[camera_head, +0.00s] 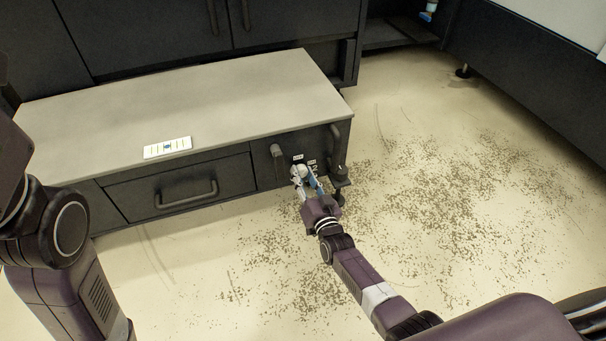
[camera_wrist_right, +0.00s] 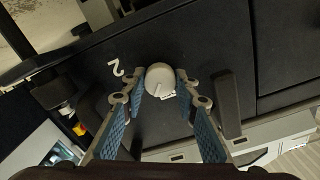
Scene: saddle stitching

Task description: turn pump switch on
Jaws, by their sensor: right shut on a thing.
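The pump switch appears to be the round white knob (camera_wrist_right: 160,77) on the dark front panel of the low cabinet, seen in the right wrist view. My right gripper (camera_wrist_right: 160,88) has its blue-padded fingers on either side of the knob and is shut on it. In the head view the right gripper (camera_head: 307,178) is at the right end of the cabinet front, and its fingers partly hide the knob. A white "2" (camera_wrist_right: 116,67) is marked beside the knob. My left arm shows at the left, but its gripper is out of view.
The low cabinet (camera_head: 230,97) has a pale top with a small white card (camera_head: 168,147) on it. A drawer handle (camera_head: 187,194) sticks out to the left of the knob. Dark specks (camera_head: 440,190) are scattered on the open floor to the right.

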